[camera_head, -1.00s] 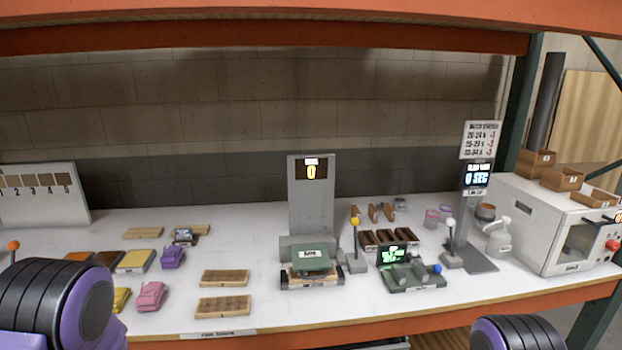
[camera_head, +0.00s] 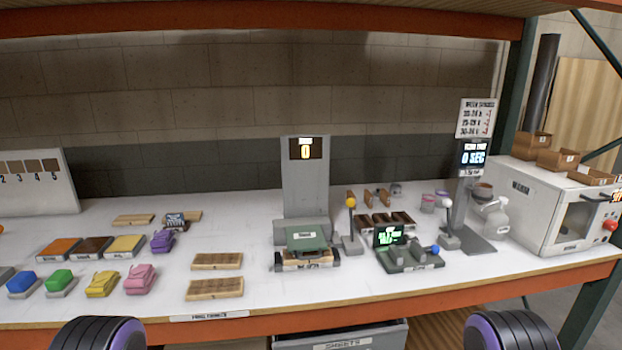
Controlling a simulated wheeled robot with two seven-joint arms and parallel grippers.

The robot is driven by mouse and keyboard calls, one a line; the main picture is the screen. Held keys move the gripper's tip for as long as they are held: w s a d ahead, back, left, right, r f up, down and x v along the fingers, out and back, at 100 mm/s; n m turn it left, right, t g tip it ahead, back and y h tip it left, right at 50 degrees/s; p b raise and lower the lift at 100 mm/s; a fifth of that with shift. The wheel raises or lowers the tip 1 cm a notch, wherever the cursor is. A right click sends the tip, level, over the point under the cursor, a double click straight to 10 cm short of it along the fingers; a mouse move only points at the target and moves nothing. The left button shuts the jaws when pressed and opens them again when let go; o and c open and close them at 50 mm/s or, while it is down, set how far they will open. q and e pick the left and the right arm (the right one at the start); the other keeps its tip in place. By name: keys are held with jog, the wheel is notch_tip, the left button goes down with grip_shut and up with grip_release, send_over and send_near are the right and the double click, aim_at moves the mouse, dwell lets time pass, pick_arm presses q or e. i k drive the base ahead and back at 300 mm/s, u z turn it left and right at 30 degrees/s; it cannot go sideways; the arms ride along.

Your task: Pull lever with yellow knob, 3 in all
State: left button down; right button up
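The lever with the yellow knob (camera_head: 351,202) stands upright on a small grey base (camera_head: 352,245) near the middle of the bench. Just left of it is a machine with a green top (camera_head: 306,238) and a grey back panel (camera_head: 305,180). The panel's display (camera_head: 306,150) reads 0. Neither of my grippers is in view. Only black and purple parts of my arms show at the bottom edge, well short of the lever.
A green-screen console (camera_head: 390,236) with a blue knob and a white-knobbed lever (camera_head: 447,224) stand to the right. Wooden blocks (camera_head: 217,261) and coloured sponge-like pieces (camera_head: 140,279) lie left. An orange beam (camera_head: 420,287) edges the bench; a white oven-like box (camera_head: 550,215) stands far right.

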aim_at(350, 202)
jog(key=u, duration=2.75)
jog(key=k, duration=1.55)
jog(key=z, duration=1.55)
